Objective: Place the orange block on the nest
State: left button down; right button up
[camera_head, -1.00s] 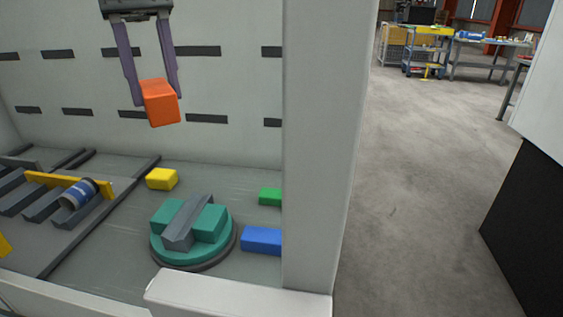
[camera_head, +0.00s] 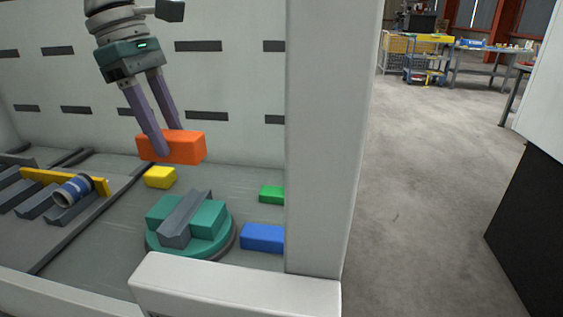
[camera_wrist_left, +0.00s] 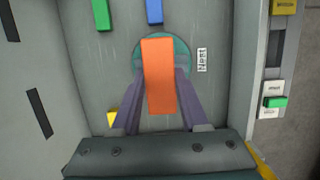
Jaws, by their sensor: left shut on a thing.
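The orange block (camera_head: 182,147) is held in my left gripper (camera_head: 168,148), whose two purple fingers are shut on it above the floor of the machine bay. The nest (camera_head: 188,226) is a round green fixture with a grey V-shaped channel across its top; it stands below and slightly right of the block in the head view. In the left wrist view the orange block (camera_wrist_left: 159,78) hangs between the fingers and covers most of the nest (camera_wrist_left: 183,49), which has a "Nest" label beside it. My right gripper is not in view.
A yellow block (camera_head: 160,177), a green block (camera_head: 271,194) and a blue block (camera_head: 263,237) lie around the nest. A white post (camera_head: 325,140) and a white front ledge (camera_head: 235,285) bound the bay.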

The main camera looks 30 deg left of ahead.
aim_at(172, 162)
pick_arm(q)
notch_tip(172, 162, down, 5)
jog(key=shift+f+b, duration=0.1)
jog(key=shift+b, duration=0.2)
notch_tip(172, 162, down, 4)
jog(key=shift+f+b, duration=0.1)
jog(key=shift+b, duration=0.35)
jog(key=shift+c, duration=2.1)
grip_release()
jog(key=shift+r, duration=0.3)
jog(key=p+v, duration=1.1)
jog(key=p, duration=0.1)
jog(key=shift+a+r, duration=0.1)
jog(key=shift+r, duration=0.2)
